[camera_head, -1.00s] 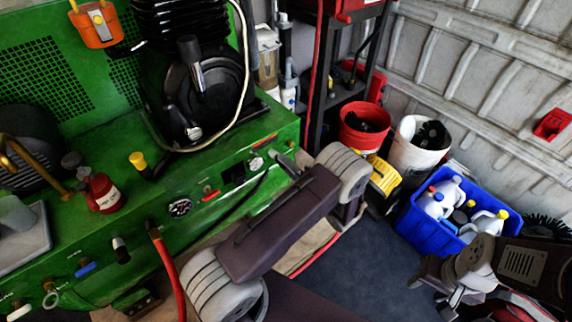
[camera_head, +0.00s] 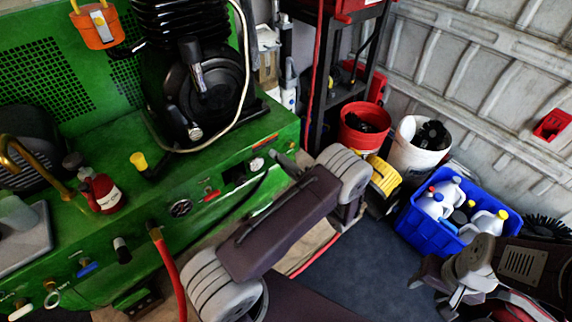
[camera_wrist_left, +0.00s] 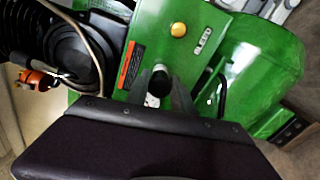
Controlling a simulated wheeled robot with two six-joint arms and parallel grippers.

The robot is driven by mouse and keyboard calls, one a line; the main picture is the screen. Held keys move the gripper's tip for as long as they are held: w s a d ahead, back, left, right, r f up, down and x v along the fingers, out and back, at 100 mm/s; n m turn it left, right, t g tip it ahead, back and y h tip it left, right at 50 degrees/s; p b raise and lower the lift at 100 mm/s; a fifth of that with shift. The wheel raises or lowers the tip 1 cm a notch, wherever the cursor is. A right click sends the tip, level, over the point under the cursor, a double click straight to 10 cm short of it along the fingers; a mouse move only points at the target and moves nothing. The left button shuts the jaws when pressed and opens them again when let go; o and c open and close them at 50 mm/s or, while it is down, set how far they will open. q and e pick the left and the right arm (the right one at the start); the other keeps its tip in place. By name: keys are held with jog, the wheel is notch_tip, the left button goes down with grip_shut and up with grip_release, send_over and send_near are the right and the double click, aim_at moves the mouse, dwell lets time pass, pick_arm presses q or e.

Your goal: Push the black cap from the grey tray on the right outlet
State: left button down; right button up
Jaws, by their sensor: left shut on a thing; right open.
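My left gripper (camera_head: 288,162) is at the right end of the green machine's front panel, partly hidden behind my wrist. In the left wrist view its fingers (camera_wrist_left: 162,98) are closed around a small round black cap (camera_wrist_left: 159,80), in front of the green panel. The outlet behind the cap is hidden, so I cannot tell whether they touch. The grey tray (camera_head: 38,246) lies on the machine top at the far left. My right gripper (camera_head: 452,298) is open and empty at the lower right, far from the machine.
The green machine (camera_head: 225,150) carries a black compressor, a red bottle (camera_head: 103,192) and several panel fittings. A red hose (camera_head: 166,265) hangs in front. To the right stand a red bucket (camera_head: 350,140), a white bucket (camera_head: 405,155) and a blue crate (camera_head: 428,232) of bottles.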

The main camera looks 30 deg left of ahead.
pick_arm(q)
jog(key=shift+p, duration=0.4)
dwell(0.6)
jog(key=shift+w+a, duration=0.15)
jog(key=shift+a, duration=0.2)
dwell(0.4)
jog(key=c, duration=1)
grip_release()
jog(key=shift+d, duration=0.45)
jog(key=p+v, duration=0.1)
jog(key=v, duration=0.7)
